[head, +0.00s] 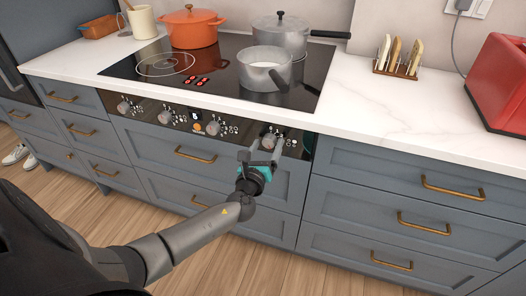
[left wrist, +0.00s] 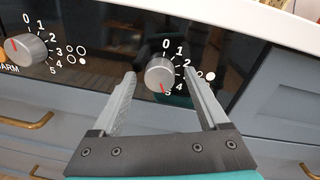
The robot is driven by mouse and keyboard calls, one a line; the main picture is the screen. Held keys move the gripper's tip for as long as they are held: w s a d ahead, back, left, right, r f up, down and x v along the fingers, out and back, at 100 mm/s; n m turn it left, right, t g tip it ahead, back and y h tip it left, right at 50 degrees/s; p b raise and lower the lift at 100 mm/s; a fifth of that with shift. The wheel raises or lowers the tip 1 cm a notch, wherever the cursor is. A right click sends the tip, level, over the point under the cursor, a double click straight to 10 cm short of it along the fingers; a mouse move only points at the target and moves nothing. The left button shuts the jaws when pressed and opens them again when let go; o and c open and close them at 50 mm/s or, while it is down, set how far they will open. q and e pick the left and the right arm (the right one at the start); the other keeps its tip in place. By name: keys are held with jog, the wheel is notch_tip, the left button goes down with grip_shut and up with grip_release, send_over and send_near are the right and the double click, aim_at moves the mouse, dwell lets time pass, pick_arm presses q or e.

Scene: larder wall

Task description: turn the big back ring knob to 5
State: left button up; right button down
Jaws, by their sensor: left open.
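The rightmost control knob (head: 268,142) on the black cooker panel is silver. In the left wrist view this knob (left wrist: 159,73) has its red mark pointing down, at the 5 on its scale. My left gripper (head: 264,151) is open, with one finger on each side of the knob; in the left wrist view the gripper (left wrist: 159,74) shows a gap between each finger and the knob. The right finger hides part of the ring symbol (left wrist: 208,76) beside it, so I cannot tell which ring it marks. My right gripper is not in view.
More knobs (head: 213,128) line the panel to the left; the closest neighbour (left wrist: 26,50) has its red mark up and left. On the hob stand an orange pot (head: 194,30), a lidded grey pot (head: 281,36) and a smaller pan (head: 262,72). Drawers with brass handles (head: 195,156) lie below.

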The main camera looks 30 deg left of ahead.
pick_arm(q)
jog(key=p+v, duration=0.2)
jog(key=v, duration=1.3)
pick_arm(e)
jog(key=shift+s+a+r+g, duration=0.15)
jog(key=shift+s+a+r, duration=0.35)
jog(key=shift+s, duration=0.2)
jog(key=shift+s+a+r+g, duration=0.15)
jog(key=shift+s+a+r, duration=0.2)
jog(key=shift+s+r, duration=0.25)
pick_arm(q)
jog(key=shift+s+f, duration=0.1)
pick_arm(e)
jog(key=shift+w, duration=0.15)
